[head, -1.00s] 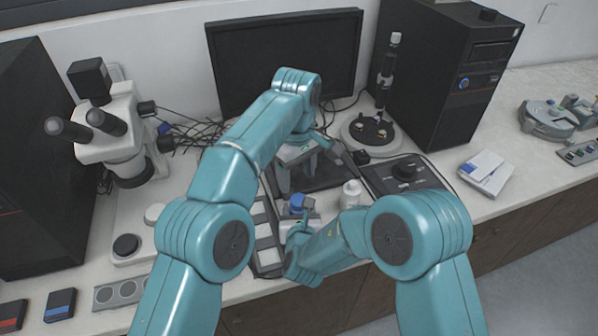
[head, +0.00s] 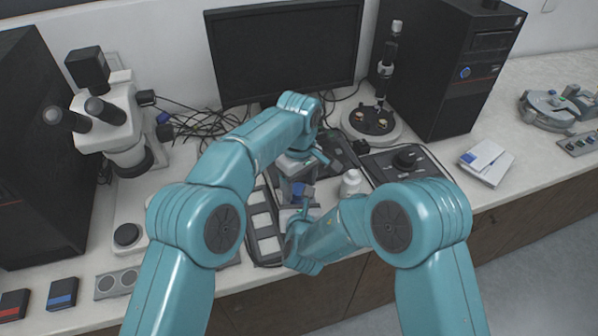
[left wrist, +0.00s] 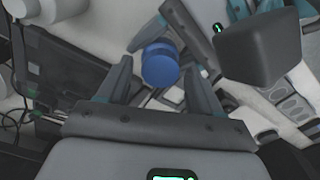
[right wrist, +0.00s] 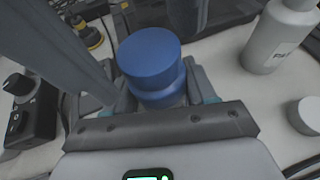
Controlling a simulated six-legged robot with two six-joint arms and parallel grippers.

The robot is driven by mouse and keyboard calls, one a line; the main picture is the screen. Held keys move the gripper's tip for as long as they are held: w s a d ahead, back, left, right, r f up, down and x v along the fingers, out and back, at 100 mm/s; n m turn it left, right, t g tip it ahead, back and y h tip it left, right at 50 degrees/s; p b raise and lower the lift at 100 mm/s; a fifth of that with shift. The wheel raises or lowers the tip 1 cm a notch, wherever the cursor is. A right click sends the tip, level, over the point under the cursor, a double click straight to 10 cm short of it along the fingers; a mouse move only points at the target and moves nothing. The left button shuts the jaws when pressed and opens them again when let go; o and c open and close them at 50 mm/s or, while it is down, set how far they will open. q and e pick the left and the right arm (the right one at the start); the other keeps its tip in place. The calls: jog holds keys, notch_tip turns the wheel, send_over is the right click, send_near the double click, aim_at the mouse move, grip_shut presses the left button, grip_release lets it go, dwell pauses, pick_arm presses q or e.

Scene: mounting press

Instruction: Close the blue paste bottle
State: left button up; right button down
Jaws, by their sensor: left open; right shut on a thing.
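The blue paste bottle (right wrist: 155,85) stands in the right wrist view with a wide blue cap (right wrist: 149,52) at its top. I cannot tell whether the cap is tight. My right gripper (right wrist: 158,90) is shut on the bottle, a finger on each side. In the head view the blue top (head: 298,189) shows small between my two grippers. My left gripper (head: 297,176) is open above it. In the left wrist view the blue cap (left wrist: 159,60) lies between the spread fingers of my left gripper (left wrist: 157,72), with gaps on both sides.
A white bottle (head: 350,184) stands close on the right, with a small white round piece (right wrist: 307,114) near it in the right wrist view. A tray with pale squares (head: 264,222) lies left of the grippers.

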pick_arm(q)
jog(key=shift+f, duration=0.4)
jog(key=c, duration=1.1)
jog(key=m, duration=1.3)
jog(key=shift+m, duration=0.4)
jog(key=o, duration=1.2)
